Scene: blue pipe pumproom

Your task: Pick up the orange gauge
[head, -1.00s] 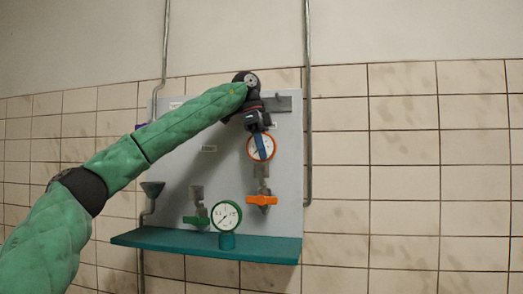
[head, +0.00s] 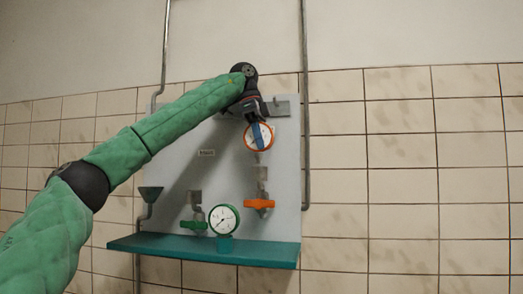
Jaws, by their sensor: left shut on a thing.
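The orange gauge (head: 267,135) is a round white dial with an orange rim, in the upper right part of the wall board. My left gripper (head: 257,133) comes down on it from above and is shut on it; a blue finger lies across the dial and hides part of it. The gauge is above the grey pipe stub (head: 262,173) with the orange valve handle (head: 258,204). Whether its stem still touches the stub is hard to tell. My right gripper is not in view.
Grey vertical pipes (head: 305,110) flank the board. The tiled wall to the right is bare.

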